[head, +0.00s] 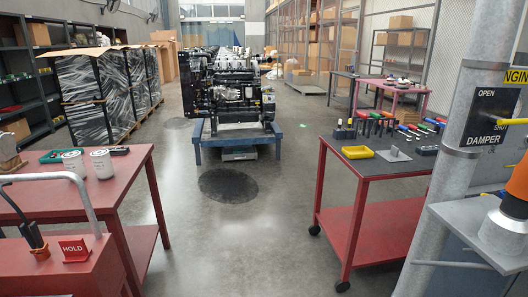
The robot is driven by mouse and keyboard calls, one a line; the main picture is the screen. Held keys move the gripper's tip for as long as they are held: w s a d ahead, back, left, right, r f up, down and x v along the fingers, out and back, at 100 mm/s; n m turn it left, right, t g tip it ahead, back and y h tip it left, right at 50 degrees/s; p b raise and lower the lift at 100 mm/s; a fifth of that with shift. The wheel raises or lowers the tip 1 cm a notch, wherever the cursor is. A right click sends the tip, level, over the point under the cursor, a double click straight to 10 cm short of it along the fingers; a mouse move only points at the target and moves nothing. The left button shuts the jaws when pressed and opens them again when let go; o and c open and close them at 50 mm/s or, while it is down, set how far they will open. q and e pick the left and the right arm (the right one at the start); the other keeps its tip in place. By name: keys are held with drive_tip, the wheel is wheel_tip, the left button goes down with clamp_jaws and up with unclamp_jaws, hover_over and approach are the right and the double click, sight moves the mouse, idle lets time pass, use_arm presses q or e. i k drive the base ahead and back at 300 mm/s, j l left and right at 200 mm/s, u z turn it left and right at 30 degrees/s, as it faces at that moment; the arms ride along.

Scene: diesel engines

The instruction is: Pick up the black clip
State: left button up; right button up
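I cannot make out for certain which thing is the black clip. A small black item (117,150) lies at the back of the red table on the left. A black block (345,132) with upright parts stands on the dark-topped red cart on the right, and another black block (427,150) stands at its right side. All are too small to identify surely. Neither of my grippers shows in the head view.
The left red table (75,185) holds two whitish cylinders (102,164). The right cart (375,165) holds a yellow tray (357,152) and several coloured-handled tools. An engine (235,95) sits on a blue stand (240,138). Grey floor (235,235) between is clear. A pillar (465,160) stands right.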

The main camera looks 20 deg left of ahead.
sight(36, 243)
drive_tip(key=i+u, duration=0.2)
drive_tip(key=u, duration=0.25)
drive_tip(key=i+u, duration=0.25)
drive_tip(key=u, duration=0.2)
drive_tip(key=i+l+u, duration=0.1)
drive_tip(key=u, duration=0.35)
drive_tip(key=i+l, duration=0.05)
drive_tip(key=i, duration=0.05)
